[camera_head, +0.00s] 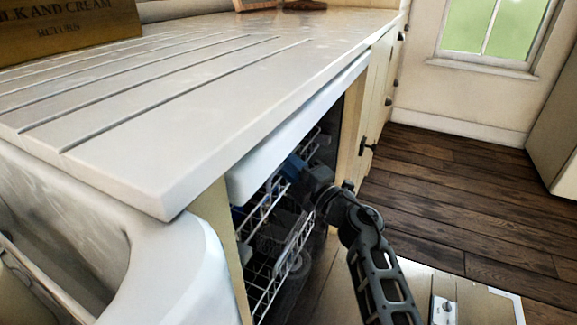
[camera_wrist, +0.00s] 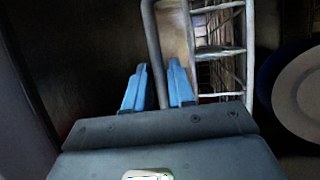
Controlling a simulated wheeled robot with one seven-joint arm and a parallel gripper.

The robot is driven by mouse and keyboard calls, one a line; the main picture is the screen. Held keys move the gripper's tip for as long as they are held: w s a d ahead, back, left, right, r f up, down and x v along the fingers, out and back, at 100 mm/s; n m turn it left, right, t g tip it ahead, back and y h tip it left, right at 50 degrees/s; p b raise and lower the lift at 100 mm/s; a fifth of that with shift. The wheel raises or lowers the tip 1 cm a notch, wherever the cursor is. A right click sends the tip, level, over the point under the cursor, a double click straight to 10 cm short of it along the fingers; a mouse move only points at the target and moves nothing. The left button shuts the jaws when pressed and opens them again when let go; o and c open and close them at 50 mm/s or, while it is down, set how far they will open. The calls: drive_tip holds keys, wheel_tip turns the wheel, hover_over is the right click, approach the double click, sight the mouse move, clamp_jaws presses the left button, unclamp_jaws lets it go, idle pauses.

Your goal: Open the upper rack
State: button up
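The dishwasher's upper rack (camera_head: 262,209) is a pale wire basket inside the cabinet under the counter. My gripper (camera_head: 292,165), with blue fingers, reaches into the opening at this rack's level; my arm partly hides the rack. In the wrist view, the two fingers of my gripper (camera_wrist: 158,66) stand apart. A thick wire of a rack (camera_wrist: 154,45) runs down the picture and shows in the gap between the fingers. I cannot tell whether either finger touches it. More rack wires show to the right of the fingers.
A lower rack (camera_head: 262,290) sits below. The open dishwasher door (camera_head: 415,285) lies low at the front. The white countertop (camera_head: 205,100) overhangs the opening. A pale plate (camera_wrist: 300,95) shows at the right of the wrist view. Wooden floor (camera_head: 430,190) is clear to the right.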

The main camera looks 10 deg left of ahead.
clamp_jaws()
idle(0.3)
drive_tip(key=s+d+p, duration=0.3)
drive_tip(key=s+d, duration=0.1)
drive_tip(key=d, duration=0.8)
drive_tip(key=s+d+p, duration=0.3)
drive_tip(key=s+d, duration=0.1)
drive_tip(key=d, duration=0.7)
drive_tip(key=s+d+p, duration=0.4)
drive_tip(key=d, duration=0.8)
drive_tip(key=shift+s+d, duration=0.3)
drive_tip(key=shift+s, duration=0.1)
unclamp_jaws()
